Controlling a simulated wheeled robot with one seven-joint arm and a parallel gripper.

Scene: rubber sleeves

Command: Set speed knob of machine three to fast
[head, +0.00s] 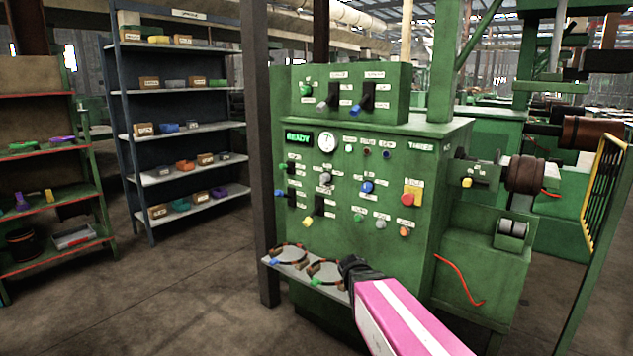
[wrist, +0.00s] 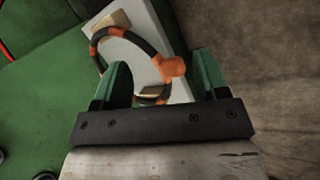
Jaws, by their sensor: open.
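Machine three is the green cabinet (head: 345,250) with the word THREE on its front, in the middle of the head view. Its front carries a lit READY display (head: 298,138), a round white dial (head: 327,142), a grey knob (head: 325,178), a blue knob (head: 367,187), a green knob (head: 358,217) and an orange knob (head: 404,231). The labels are too small to tell which is the speed knob. My gripper (wrist: 160,72) is open and empty, low in front of the cabinet, below the knobs. In the wrist view its green fingers point at the ledge.
A light ledge (head: 335,290) below the panel holds black and orange rings; one ring (wrist: 97,38) shows between and beyond my fingers. A red button on yellow (head: 411,195) is at the panel's right. A dark post (head: 258,130) stands left. Shelves (head: 150,130) stand further left.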

